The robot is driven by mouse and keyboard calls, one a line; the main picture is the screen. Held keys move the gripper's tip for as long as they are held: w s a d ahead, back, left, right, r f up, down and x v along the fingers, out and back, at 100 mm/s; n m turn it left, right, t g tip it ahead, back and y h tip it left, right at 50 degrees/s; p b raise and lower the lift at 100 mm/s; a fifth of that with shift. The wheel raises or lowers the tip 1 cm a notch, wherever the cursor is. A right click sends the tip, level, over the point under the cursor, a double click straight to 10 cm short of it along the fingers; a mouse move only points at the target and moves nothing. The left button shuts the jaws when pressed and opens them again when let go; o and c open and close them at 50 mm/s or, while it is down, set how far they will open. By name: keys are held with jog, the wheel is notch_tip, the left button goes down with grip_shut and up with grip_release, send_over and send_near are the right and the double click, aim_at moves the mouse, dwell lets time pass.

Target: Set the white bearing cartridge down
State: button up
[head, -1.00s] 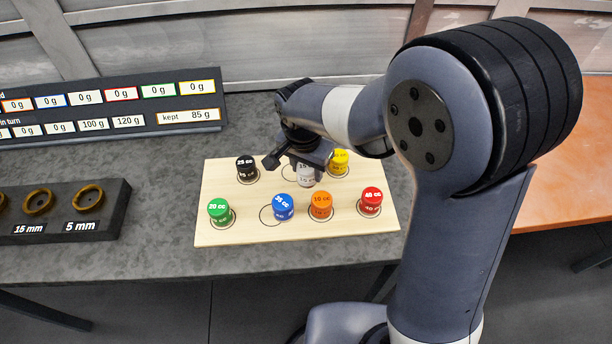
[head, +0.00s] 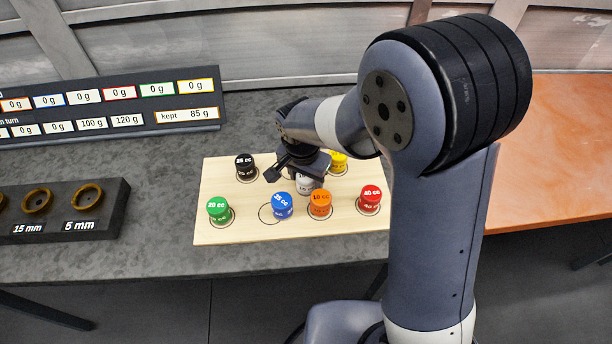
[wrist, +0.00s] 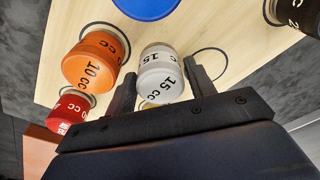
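The white bearing cartridge (head: 304,185), marked 15 cc, is over the wooden board (head: 240,235), among the other cartridges. In the wrist view the white cartridge (wrist: 161,72) sits between the two fingers of my gripper (wrist: 163,80), which appears shut on it. In the head view my gripper (head: 298,175) hides its upper part. A drawn ring (wrist: 222,62) shows beside and partly behind the cartridge in the wrist view. I cannot tell whether its base touches the board.
Blue (head: 282,205), orange (head: 320,203), red (head: 370,198), green (head: 218,209), black (head: 245,166) and yellow (head: 340,160) cartridges stand close around. An empty ring (head: 268,214) lies left of the blue one. A dark ring block (head: 110,210) and display panel (head: 150,95) are left.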

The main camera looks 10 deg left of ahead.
aim_at(303, 180)
notch_tip(303, 180, up, 12)
jog(key=s, duration=0.1)
jog(key=shift+s+a+r, duration=0.15)
jog(key=shift+a, duration=0.1)
dwell(0.5)
jog(key=f, duration=0.4)
jog(key=w+f, duration=0.1)
jog(key=f, duration=0.7)
jog(key=shift+w+d+f, duration=0.15)
jog(key=shift+w+d, duration=0.05)
jog(key=shift+d, duration=0.05)
jog(key=shift+r, duration=1.8)
jog(key=shift+f, duration=0.15)
